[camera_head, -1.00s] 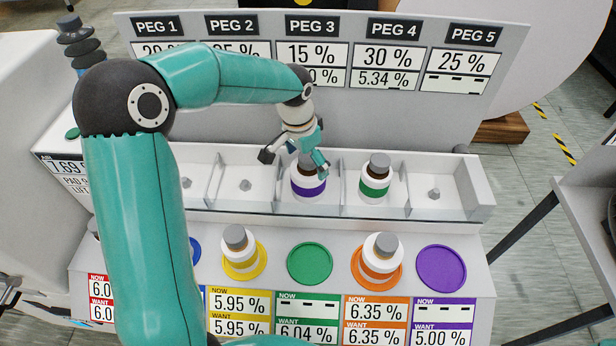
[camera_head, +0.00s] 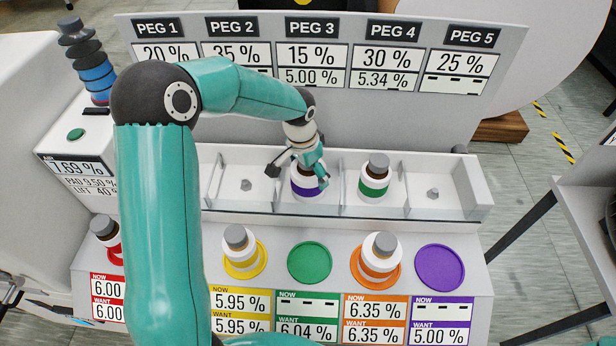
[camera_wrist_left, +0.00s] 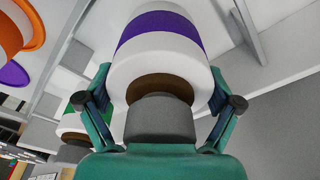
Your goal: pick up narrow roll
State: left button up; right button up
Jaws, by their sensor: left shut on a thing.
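A white roll with a purple band (camera_head: 307,186) and a grey cap stands in the bay under PEG 3. My left gripper (camera_head: 299,176) reaches down over its top and is shut on it. In the left wrist view the purple-banded roll (camera_wrist_left: 162,62) fills the space between the fingers of the left gripper (camera_wrist_left: 163,105). A green-banded roll (camera_head: 374,184) stands in the bay to the right. I cannot tell which roll is called narrow. My right gripper is not in view.
Yellow (camera_head: 240,252), orange (camera_head: 380,259) and red (camera_head: 106,235) rolls stand on the front shelf. The green pad (camera_head: 310,263) and purple pad (camera_head: 440,268) are bare. A dark and blue stack (camera_head: 88,60) stands at back left. Bay dividers flank the purple-banded roll.

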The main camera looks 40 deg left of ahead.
pick_arm(q)
jog(key=shift+c, duration=1.2)
jog(key=shift+r, duration=0.1)
jog(key=shift+r, duration=0.1)
notch_tip(320, 180, up, 20)
